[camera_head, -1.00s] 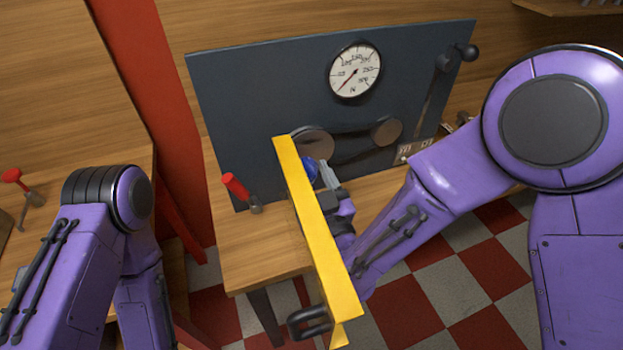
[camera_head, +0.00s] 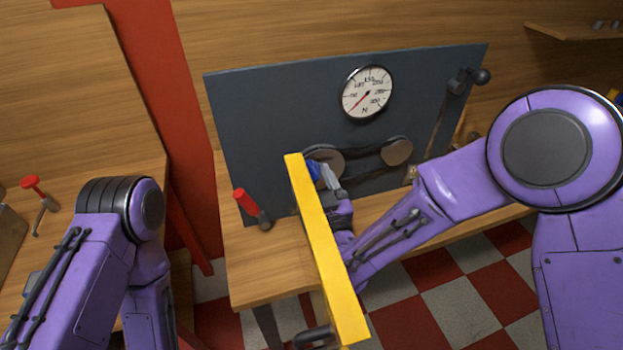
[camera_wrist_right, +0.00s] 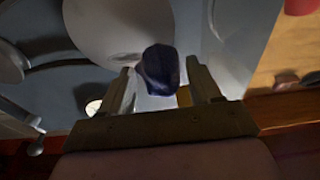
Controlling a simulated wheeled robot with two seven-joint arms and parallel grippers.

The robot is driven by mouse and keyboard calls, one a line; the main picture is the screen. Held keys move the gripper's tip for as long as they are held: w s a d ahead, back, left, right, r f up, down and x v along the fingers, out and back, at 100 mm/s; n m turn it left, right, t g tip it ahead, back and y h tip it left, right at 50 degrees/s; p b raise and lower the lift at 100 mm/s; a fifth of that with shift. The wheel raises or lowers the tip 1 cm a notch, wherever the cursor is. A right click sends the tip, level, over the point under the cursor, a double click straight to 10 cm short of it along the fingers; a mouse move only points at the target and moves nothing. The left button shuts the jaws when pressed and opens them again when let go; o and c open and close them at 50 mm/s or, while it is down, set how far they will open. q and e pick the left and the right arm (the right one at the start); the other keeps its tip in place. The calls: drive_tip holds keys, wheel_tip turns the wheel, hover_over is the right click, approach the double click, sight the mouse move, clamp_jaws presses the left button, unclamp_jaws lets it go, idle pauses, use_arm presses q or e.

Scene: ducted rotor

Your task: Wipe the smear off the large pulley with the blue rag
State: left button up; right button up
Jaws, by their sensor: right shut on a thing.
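The large pulley (camera_head: 330,157) is a grey-brown disc on the dark upright panel, partly covered in the head view by a yellow slab and my gripper. It fills the upper left of the right wrist view (camera_wrist_right: 105,25). A dark smudge (camera_wrist_right: 126,57) shows on its lower face, just left of the rag. My right gripper (camera_wrist_right: 162,78) is shut on the bunched blue rag (camera_wrist_right: 160,68), held at the pulley's face; I cannot tell whether they touch. The rag shows in the head view as a blue patch (camera_head: 314,169). My left arm is at the left, its gripper out of view.
The upright yellow slab (camera_head: 325,250) with a dark handle stands close in front of my right gripper. A belt runs to the smaller pulley (camera_head: 397,151). A gauge (camera_head: 367,92) and a black-knobbed lever (camera_head: 480,76) are on the panel (camera_head: 270,110). A red-handled item (camera_head: 247,203) stands at the bench's left.

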sight(322, 157)
drive_tip(key=shift+x, duration=0.95)
drive_tip(key=shift+f, duration=0.15)
drive_tip(key=shift+w+d, duration=0.25)
drive_tip(key=shift+d, duration=0.7)
drive_tip(key=shift+w+d, duration=0.25)
drive_tip(key=shift+d, duration=0.75)
drive_tip(key=shift+w+d+b, duration=0.25)
drive_tip(key=shift+w+d, duration=0.05)
drive_tip(key=shift+d, duration=0.5)
drive_tip(key=shift+w+d+b, duration=0.25)
drive_tip(key=shift+w+d, duration=0.05)
drive_tip(key=shift+d, duration=0.5)
drive_tip(key=shift+w+d, duration=0.1)
drive_tip(key=shift+s+a+b, duration=0.15)
drive_tip(key=shift+s+a, duration=0.3)
drive_tip(key=shift+a, duration=0.8)
drive_tip(key=shift+s+a+b, duration=0.2)
drive_tip(key=shift+s+a, duration=0.2)
drive_tip(key=shift+a, duration=0.8)
drive_tip(key=shift+s+a+b, duration=0.15)
drive_tip(key=shift+s+a, duration=0.3)
drive_tip(key=shift+a, duration=0.8)
drive_tip(key=shift+d, duration=0.1)
drive_tip(key=shift+r+v, duration=0.25)
drive_tip(key=shift+v, duration=1.2)
drive_tip(key=shift+r+v, duration=0.2)
drive_tip(key=shift+v, duration=1.3)
